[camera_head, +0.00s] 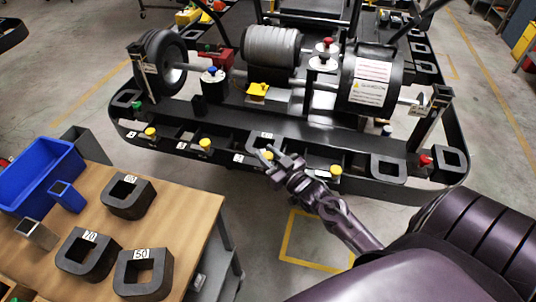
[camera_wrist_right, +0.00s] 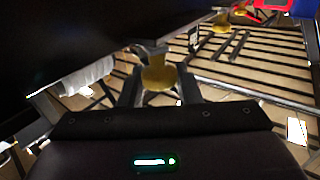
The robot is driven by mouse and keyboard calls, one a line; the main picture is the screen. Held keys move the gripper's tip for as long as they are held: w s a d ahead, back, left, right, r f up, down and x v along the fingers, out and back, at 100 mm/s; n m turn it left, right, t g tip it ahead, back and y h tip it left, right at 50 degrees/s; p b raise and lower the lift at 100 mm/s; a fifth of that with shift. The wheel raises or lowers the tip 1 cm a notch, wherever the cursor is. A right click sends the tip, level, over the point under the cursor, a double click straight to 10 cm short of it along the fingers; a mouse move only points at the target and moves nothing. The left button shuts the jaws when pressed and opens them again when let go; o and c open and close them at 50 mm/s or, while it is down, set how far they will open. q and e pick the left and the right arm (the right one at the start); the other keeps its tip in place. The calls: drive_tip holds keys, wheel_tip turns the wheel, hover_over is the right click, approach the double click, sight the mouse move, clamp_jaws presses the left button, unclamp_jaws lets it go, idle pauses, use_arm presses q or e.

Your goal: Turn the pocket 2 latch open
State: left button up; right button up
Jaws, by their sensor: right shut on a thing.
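A row of yellow latch knobs runs along the black front rail (camera_head: 220,150) of the kart in the head view. Small white number tags sit beside them, too small for me to read surely. My right gripper (camera_head: 267,156) reaches the rail near its middle and is shut on one yellow latch knob. In the right wrist view this yellow latch knob (camera_wrist_right: 158,73) stands between the two fingers of my right gripper (camera_wrist_right: 158,92). The fingers partly hide the knob in the head view. I cannot tell how far the latch is turned. My left gripper is not in view.
Other yellow knobs (camera_head: 205,143) stand left and right of my gripper. A wooden table (camera_head: 190,200) at lower left holds dark numbered U-shaped blocks (camera_head: 143,272) and a blue bin (camera_head: 40,172). A red knob (camera_head: 425,160) is at the rail's right end.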

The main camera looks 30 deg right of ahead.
sight(272, 158)
drive_tip(key=shift+f+n+g+y+b, duration=0.15)
drive_tip(key=shift+n+g+y+b, duration=0.2)
drive_tip(key=shift+n+y, duration=1.15)
drive_tip(key=shift+y, duration=0.6)
drive_tip(key=o, duration=0.6)
drive_tip(key=shift+c, duration=0.2)
drive_tip(key=o, duration=0.4)
drive_tip(key=shift+w, duration=0.15)
drive_tip(key=shift+c, duration=0.2)
drive_tip(key=b+v, duration=0.1)
drive_tip(key=v, duration=0.6)
drive_tip(key=shift+s+d, duration=0.1)
drive_tip(key=shift+s, duration=0.35)
